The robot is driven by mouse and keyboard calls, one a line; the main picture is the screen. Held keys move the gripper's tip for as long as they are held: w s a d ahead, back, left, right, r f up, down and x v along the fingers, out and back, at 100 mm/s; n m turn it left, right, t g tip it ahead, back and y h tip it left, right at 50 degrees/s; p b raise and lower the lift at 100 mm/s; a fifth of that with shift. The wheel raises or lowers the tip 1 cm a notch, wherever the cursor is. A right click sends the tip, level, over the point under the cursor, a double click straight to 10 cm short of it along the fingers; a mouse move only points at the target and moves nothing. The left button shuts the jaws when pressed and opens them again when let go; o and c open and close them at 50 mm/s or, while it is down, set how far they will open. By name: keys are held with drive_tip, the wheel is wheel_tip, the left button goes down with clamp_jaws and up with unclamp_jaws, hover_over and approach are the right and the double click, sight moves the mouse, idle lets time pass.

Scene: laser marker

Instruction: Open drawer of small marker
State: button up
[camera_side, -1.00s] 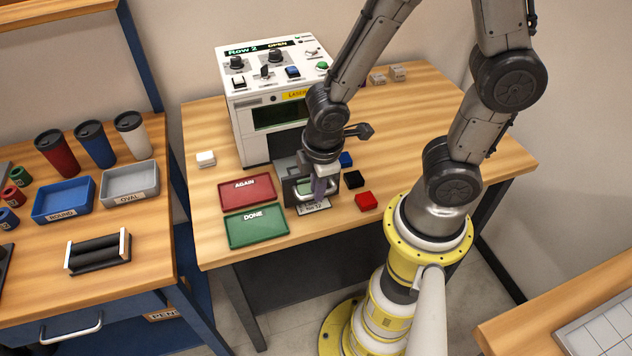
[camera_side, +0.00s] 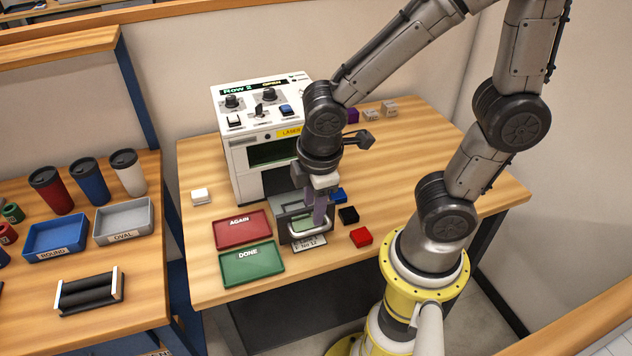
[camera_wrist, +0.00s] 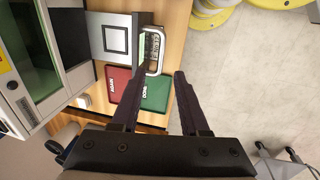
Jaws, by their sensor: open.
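The small marker (camera_side: 247,140) is the white machine with a "Row 2 OPEN" display, on the wooden table. Its drawer (camera_side: 288,210) stands out of the front, with a pale handle (camera_side: 309,236) on its near face. The wrist view shows the drawer's grey plate (camera_wrist: 115,39) and the handle (camera_wrist: 157,48). My gripper (camera_side: 320,218) hangs above the handle, pointing down. In the wrist view my gripper (camera_wrist: 162,74) is open with nothing between its fingers. The fingertips are close to the handle; I cannot tell whether they touch it.
The red AGAIN tray (camera_side: 242,229) and green DONE tray (camera_side: 251,264) lie left of the drawer. Blue (camera_side: 339,195), black (camera_side: 348,215) and red (camera_side: 361,236) blocks lie to its right. A white block (camera_side: 200,196) is left of the marker.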

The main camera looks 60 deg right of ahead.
wheel_tip(320, 180, up, 7)
drive_tip(key=shift+s+a+f, duration=0.15)
drive_tip(key=shift+s+a, duration=0.3)
drive_tip(key=s+d+r+m+t+y, duration=0.1)
drive_tip(key=s+d+r+m+t, duration=0.3)
drive_tip(key=m, duration=0.5)
drive_tip(key=shift+s+d+r, duration=0.15)
drive_tip(key=shift+d+r, duration=0.4)
